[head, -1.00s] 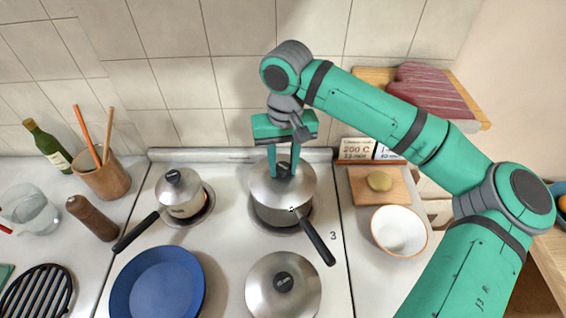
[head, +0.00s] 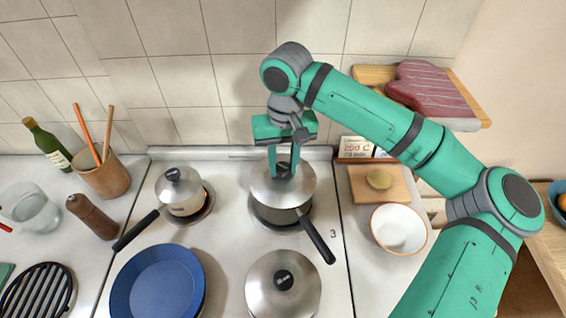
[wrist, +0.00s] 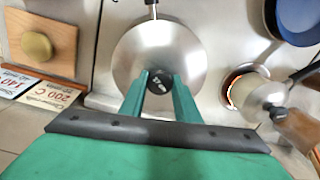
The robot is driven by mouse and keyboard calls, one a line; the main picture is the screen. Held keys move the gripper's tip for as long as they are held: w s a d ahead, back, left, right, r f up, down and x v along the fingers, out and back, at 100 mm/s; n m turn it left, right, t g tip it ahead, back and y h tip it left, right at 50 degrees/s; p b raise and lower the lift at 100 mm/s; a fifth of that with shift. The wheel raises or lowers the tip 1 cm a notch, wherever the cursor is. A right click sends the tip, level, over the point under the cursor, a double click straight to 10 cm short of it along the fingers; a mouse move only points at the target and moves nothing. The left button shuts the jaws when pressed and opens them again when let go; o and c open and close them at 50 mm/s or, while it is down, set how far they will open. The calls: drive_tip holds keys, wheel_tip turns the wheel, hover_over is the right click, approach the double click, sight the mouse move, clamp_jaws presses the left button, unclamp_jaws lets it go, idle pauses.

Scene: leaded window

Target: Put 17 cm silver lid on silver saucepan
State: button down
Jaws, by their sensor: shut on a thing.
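A silver lid (head: 297,190) with a black knob is over the silver saucepan (head: 281,214), whose black handle points to the front right. The lid covers the pan's mouth; I cannot tell whether it rests fully on the rim. My gripper (head: 284,172) points down and is shut on the lid's knob. In the wrist view the lid (wrist: 187,58) fills the middle, with my gripper's fingers (wrist: 159,84) on either side of its knob. A second silver lid (head: 262,285) lies on the stove in front. A smaller silver pan (head: 184,207) with a lid stands at the left.
A white bowl (head: 399,229) and a wooden board (head: 395,190) are at the right. A pepper mill (head: 92,217) and a utensil pot (head: 104,176) stand left. The tiled wall is close behind the pan.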

drive_tip(key=c, duration=0.7)
unclamp_jaws()
drive_tip(key=shift+r, duration=0.15)
drive_tip(key=shift+r, duration=3.35)
